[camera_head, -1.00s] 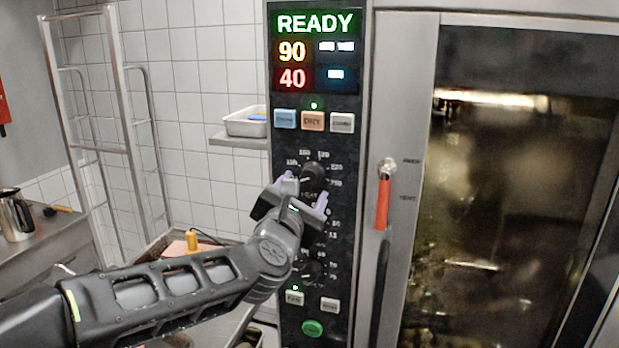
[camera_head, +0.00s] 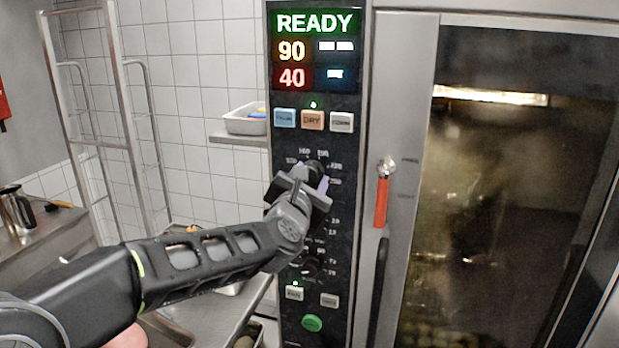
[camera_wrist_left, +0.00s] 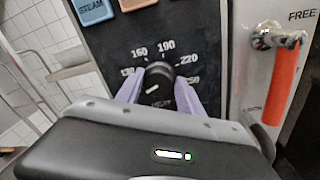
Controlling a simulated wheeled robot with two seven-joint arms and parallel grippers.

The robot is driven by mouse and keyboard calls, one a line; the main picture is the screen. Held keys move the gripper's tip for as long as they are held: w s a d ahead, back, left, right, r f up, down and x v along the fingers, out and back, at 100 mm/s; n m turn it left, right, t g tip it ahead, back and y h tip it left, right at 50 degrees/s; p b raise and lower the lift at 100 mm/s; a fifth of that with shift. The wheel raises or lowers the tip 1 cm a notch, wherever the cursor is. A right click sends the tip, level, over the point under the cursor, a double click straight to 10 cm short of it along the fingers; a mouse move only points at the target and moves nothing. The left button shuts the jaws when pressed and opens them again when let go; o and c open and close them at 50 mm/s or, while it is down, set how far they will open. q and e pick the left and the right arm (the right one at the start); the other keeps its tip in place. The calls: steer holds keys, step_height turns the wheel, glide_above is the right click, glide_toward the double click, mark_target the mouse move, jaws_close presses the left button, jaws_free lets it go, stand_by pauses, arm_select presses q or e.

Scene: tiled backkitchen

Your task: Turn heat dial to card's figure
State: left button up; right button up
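The black heat dial (camera_head: 318,167) is on the dark control panel, ringed by white figures. In the left wrist view the dial (camera_wrist_left: 158,78) shows 160, 190 and 220 above it and a pale pointer line towards its lower left. My left gripper (camera_head: 311,178) is at this dial. Its two lilac fingers stand on either side of the knob, open, with no clear grip on it. The gripper hides the dial's lower part and the label below. I see no card in either view. My right gripper is out of view.
The display (camera_head: 315,48) reads READY, 90 and 40. Coloured buttons (camera_head: 312,119) lie above the dial and another dial (camera_head: 311,265) below. A door handle with a red grip (camera_head: 381,202) is at right. A shelf with a white tray (camera_head: 246,121) is at left.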

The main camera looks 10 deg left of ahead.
arm_select(q)
steer(key=shift+a+r, duration=0.1)
steer(key=c, duration=0.8)
steer(key=shift+c, duration=0.2)
steer(key=shift+a+m+t+h+b, duration=0.1)
steer(key=shift+m+h+b, duration=0.65)
steer(key=shift+m, duration=4)
steer(key=shift+a+m+t+h+b, duration=0.1)
steer(key=shift+m+b, duration=1.2)
steer(key=shift+m, duration=3.5)
steer(key=shift+m+t+h+b, duration=0.1)
steer(key=shift+m+h+b, duration=0.65)
steer(key=shift+m, duration=4)
steer(key=shift+y, duration=0.3)
